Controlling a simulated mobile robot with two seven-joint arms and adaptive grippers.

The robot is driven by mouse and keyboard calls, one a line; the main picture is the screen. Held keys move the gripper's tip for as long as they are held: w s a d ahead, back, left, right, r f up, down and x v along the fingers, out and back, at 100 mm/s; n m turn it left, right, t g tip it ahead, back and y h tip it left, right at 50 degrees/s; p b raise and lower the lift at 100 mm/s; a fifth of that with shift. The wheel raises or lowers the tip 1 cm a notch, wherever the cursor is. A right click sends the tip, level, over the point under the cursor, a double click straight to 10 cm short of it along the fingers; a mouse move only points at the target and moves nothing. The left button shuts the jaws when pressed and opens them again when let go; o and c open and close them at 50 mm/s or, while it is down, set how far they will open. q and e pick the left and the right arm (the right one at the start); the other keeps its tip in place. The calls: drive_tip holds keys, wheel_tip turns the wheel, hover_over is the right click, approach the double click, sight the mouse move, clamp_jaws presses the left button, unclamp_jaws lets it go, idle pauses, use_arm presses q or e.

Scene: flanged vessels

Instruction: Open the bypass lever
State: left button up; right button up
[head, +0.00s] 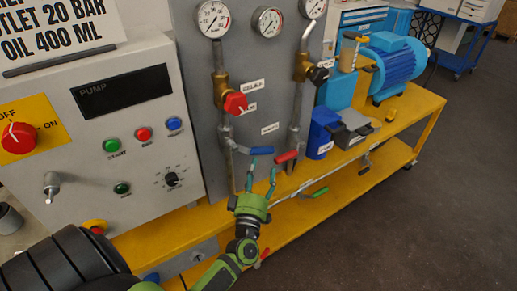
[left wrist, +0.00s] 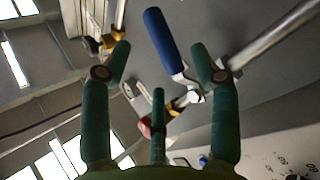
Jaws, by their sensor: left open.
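A blue lever handle (head: 261,150) sits on the pipework low on the grey panel, and a red lever handle (head: 287,157) is just right of it. I cannot tell from the labels which one is the bypass lever. My left gripper (head: 261,173) is open and empty just below the blue handle, fingers pointing up at it. In the left wrist view the blue handle (left wrist: 162,40) shows beyond the spread fingertips of the gripper (left wrist: 158,72), nearer the right finger. Contact cannot be made out. My right gripper is not in view.
A red knob (head: 236,103) and gauges (head: 268,21) are above on the panel. A control box (head: 95,130) stands left. A green-handled lever (head: 318,192) is lower right. A blue container (head: 322,133) and blue motor (head: 398,63) stand right on the yellow bench (head: 405,115). Floor at right is clear.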

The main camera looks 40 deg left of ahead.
sight(261, 153)
use_arm(q)
drive_tip(key=x, duration=0.2)
drive_tip(key=p+x, duration=0.1)
drive_tip(key=x, duration=0.1)
drive_tip(key=r+x, duration=0.1)
drive_tip(key=x, duration=0.2)
drive_tip(key=shift+s+a, duration=0.1)
drive_tip(key=shift+a, duration=0.2)
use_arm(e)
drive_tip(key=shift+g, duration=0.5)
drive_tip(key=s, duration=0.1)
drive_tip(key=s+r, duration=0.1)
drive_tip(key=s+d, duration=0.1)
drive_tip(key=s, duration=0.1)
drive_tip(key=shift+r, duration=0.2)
use_arm(q)
clamp_jaws()
